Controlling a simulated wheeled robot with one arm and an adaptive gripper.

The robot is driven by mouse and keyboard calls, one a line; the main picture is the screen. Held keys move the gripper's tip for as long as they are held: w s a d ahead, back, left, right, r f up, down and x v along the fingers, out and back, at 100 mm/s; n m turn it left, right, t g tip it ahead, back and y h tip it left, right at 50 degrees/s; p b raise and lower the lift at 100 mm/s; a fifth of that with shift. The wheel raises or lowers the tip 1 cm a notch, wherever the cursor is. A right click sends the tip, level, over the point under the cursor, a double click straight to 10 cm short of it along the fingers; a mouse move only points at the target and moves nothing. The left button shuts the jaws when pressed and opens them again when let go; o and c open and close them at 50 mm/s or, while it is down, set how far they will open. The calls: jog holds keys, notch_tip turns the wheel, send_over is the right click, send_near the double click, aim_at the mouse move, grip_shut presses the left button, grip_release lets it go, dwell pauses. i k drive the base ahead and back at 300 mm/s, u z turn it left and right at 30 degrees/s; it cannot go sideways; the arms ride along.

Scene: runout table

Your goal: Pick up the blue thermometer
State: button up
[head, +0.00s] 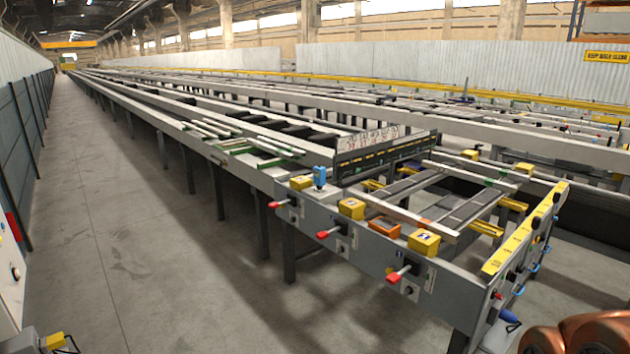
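A small upright blue device (320,178), which looks like the blue thermometer, stands on the near left corner of the long grey runout table (290,202). It is too small to make out a display or markings. It sits beside a yellow box (301,183), close to the table's outer edge. My gripper is not in view, so its state does not show.
More yellow boxes (424,243) and an orange tray (384,227) lie along the near rail. Red-tipped levers (329,233) stick out from its side. The concrete floor (150,250) to the left is clear. A grey panelled wall (22,130) borders it.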

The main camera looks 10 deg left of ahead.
aim_at(320, 175)
jog(key=u, duration=0.6)
jog(key=i, duration=1.6)
jog(key=u, duration=0.35)
jog(key=i, duration=2)
jog(key=z, duration=0.4)
